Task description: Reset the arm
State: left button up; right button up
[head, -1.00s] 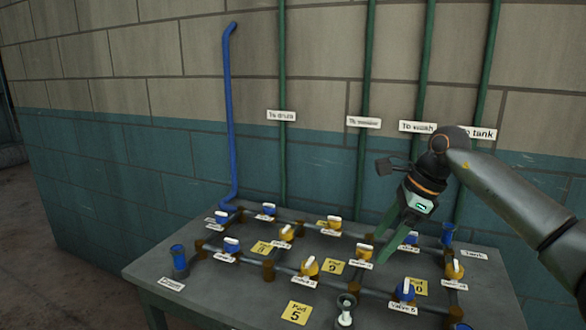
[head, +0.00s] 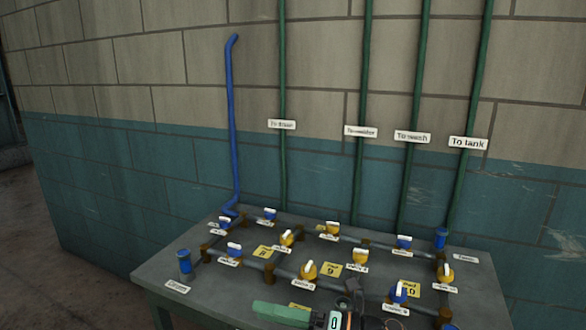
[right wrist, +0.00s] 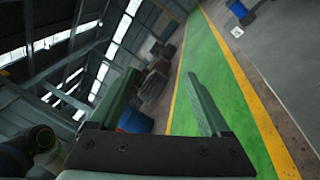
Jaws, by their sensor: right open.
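My right gripper (head: 282,313) is low in the head view, at the bottom edge in front of the table (head: 165,262). Its green finger points left, and the rest of it is partly cut off by the frame. In the right wrist view the two green fingers of this gripper (right wrist: 162,76) stand apart with nothing between them. My left gripper is in neither view.
The table carries pipes with blue valves (head: 398,293) and yellow valves (head: 309,271). A blue pipe (head: 230,120) and several green pipes (head: 283,100) run up the wall behind. The right wrist view shows a green floor strip (right wrist: 225,60) and a blue barrel (right wrist: 134,119).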

jog(key=s+d+f+m+t+h+p, duration=0.15)
jog(key=d+f+m+t+h, duration=0.4)
jog(key=m, duration=0.75)
jog(key=s+d+f+m+t+h+p, duration=0.1)
jog(key=s+d+f+m+t+h, duration=0.35)
jog(key=m, duration=0.85)
jog(key=s+d+f+m+g+h+p, duration=0.1)
jog(key=s+d+f+m+g+h, duration=0.1)
jog(key=s+d+f+m, duration=0.3)
jog(key=s+d+f+m+g+h+p, duration=0.1)
jog(key=s+d+f+m+g+h, duration=0.1)
jog(key=s+d+f+m+h, duration=0.2)
jog(key=s+d+f+m, duration=0.1)
jog(key=s+f+m, duration=0.2)
jog(key=s+f, duration=0.3)
jog(key=shift+s+d+f, duration=0.35)
jog(key=shift+s+f, duration=0.05)
jog(key=shift+s, duration=0.4)
